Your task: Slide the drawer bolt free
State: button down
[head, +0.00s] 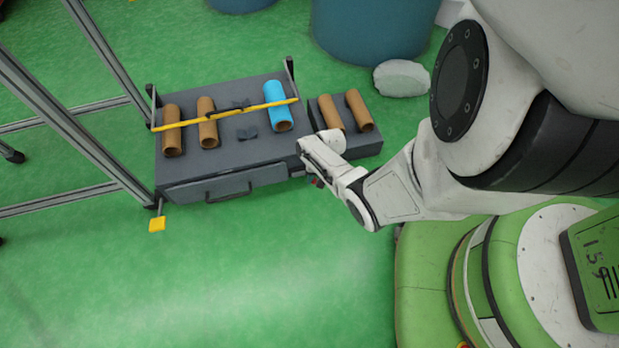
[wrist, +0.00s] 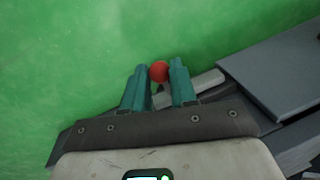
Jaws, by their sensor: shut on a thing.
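The grey drawer unit (head: 235,160) stands on the green floor in the head view. Its drawer front (head: 180,195) looks closed and has a dark handle. The bolt's red round knob (wrist: 159,71) sits between the teal fingertips of my gripper (wrist: 158,74) in the wrist view. My gripper is shut on this knob. A light grey bar (wrist: 205,82) runs beside the right finger. In the head view my gripper (head: 317,182) is at the drawer unit's right front corner, and the bolt is mostly hidden there by my arm.
Cardboard tubes (head: 172,140) and a blue tube (head: 276,106) lie on the unit under a yellow bar (head: 225,114). A smaller grey block (head: 362,146) with two tubes adjoins on the right. A metal frame (head: 75,130) stands left. The floor in front is clear.

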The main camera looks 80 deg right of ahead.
jog(key=shift+s+d, duration=0.1)
jog(key=shift+s, duration=0.1)
jog(key=c, duration=0.9)
grip_release()
jog(key=shift+r, duration=0.1)
jog(key=shift+r+p, duration=0.3)
jog(key=shift+p, duration=0.05)
jog(key=r+p, duration=0.2)
jog(key=r, duration=0.1)
jog(key=s+r+p, duration=0.1)
jog(key=r+p, duration=0.1)
jog(key=r, duration=0.1)
jog(key=s+r+p, duration=0.1)
jog(key=r+p, duration=0.1)
jog(key=r, duration=0.1)
jog(key=shift+d+r, duration=0.2)
jog(key=shift+r, duration=0.2)
